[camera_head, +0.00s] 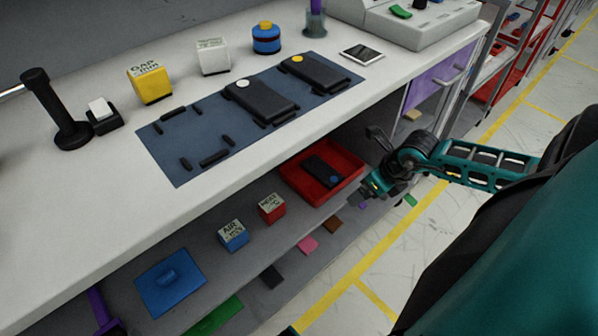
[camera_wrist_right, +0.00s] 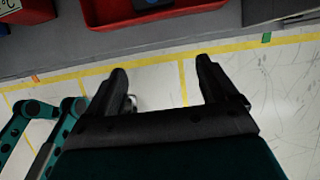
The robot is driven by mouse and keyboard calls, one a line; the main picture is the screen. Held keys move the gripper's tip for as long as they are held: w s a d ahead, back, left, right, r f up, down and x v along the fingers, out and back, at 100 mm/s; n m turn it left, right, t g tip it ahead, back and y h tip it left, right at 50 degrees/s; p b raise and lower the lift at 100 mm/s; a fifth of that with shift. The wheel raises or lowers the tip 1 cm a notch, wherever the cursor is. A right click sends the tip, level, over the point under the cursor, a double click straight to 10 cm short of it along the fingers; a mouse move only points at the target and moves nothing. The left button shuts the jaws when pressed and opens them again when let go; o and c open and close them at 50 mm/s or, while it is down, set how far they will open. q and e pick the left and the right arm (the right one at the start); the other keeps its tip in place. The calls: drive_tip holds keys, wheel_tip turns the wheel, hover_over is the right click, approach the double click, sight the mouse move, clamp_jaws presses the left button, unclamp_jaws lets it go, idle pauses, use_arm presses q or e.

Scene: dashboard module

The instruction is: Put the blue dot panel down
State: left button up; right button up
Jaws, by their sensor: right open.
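The blue dot panel (camera_head: 322,172), a dark flat block with a blue dot at one end, lies in the red tray (camera_head: 296,181) on the shelf below the worktop. My right gripper (camera_head: 368,190) is just outside the tray's right side in the head view. In the right wrist view my right gripper (camera_wrist_right: 162,82) is open with nothing between its fingers, and the red tray (camera_wrist_right: 160,18) is beyond the fingertips at the top edge. My left gripper is not in view.
On the worktop, a dark blue mat (camera_head: 180,160) bears a white dot panel (camera_head: 265,104) and a yellow dot panel (camera_head: 318,74); its left part holds only small black brackets. Red (camera_head: 271,207) and blue (camera_head: 233,235) boxes stand left of the tray. The worktop edge overhangs the shelf.

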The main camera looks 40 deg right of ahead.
drive_tip(key=w+a+r+m+t+y, duration=0.25)
drive_tip(key=a+r+m+t, duration=0.2)
drive_tip(key=a+m, duration=0.55)
drive_tip(key=w+a+r+m+t+y, duration=0.1)
drive_tip(key=a+r+m+t+y, duration=0.2)
drive_tip(key=a+m+t, duration=0.5)
drive_tip(key=s+a+f+m+g+h, duration=0.1)
drive_tip(key=s+a+f+m+g, duration=0.1)
drive_tip(key=m, duration=0.6)
drive_tip(key=s+a+f+m+g+h, duration=0.2)
drive_tip(key=a+f+m+g, duration=0.1)
drive_tip(key=a+m, duration=0.4)
drive_tip(key=shift+a+f+m+g, duration=0.2)
drive_tip(key=shift+f+m+g, duration=0.1)
drive_tip(key=shift+m+g, duration=0.35)
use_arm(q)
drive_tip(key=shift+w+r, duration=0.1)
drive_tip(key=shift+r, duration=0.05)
use_arm(e)
drive_tip(key=shift+r, duration=0.1)
